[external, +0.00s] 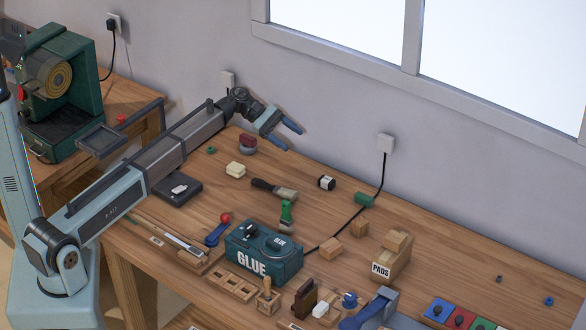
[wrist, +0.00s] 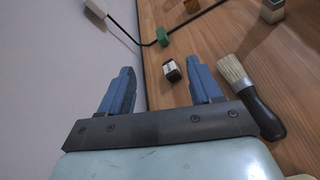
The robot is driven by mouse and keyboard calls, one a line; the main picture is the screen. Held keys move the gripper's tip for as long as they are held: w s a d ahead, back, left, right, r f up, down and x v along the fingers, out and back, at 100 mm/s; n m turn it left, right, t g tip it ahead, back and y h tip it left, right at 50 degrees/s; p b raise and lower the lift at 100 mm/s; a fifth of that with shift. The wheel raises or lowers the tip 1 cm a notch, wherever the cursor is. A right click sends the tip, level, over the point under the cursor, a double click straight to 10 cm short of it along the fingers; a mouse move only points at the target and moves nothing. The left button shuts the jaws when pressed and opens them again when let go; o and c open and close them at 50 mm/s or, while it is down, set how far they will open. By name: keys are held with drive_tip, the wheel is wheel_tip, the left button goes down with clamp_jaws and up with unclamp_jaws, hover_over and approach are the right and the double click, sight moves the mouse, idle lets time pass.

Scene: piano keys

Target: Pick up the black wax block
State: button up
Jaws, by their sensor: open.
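A small black block with a white band, which looks like the black wax block (external: 326,183), lies on the wooden table near its back edge, right of the brush. It also shows in the wrist view (wrist: 171,70), between the finger directions and closer to the right finger. My gripper (external: 292,139) is open and empty, raised near the wall, up and left of the block in the external view. Both blue fingers show in the wrist view (wrist: 160,68), apart from the block.
A brush (external: 275,189) lies left of the block. A black cord with a green piece (external: 364,200) runs to a wall outlet (external: 386,143) on the right. A teal glue box (external: 264,252) and wooden blocks (external: 331,249) stand nearer the front. The wall rises close behind.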

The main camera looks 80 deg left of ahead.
drive_tip(key=w+a+n, duration=0.2)
drive_tip(key=a+n, duration=0.1)
drive_tip(key=n, duration=0.2)
approach(322, 177)
drive_tip(key=x, duration=0.5)
drive_tip(key=shift+w+f, duration=0.25)
drive_tip(key=shift+w, duration=0.1)
drive_tip(key=shift+x, duration=2.75)
drive_tip(key=shift+s+d+r, duration=0.1)
drive_tip(key=shift+d, duration=0.05)
drive_tip(key=shift+c, duration=0.3)
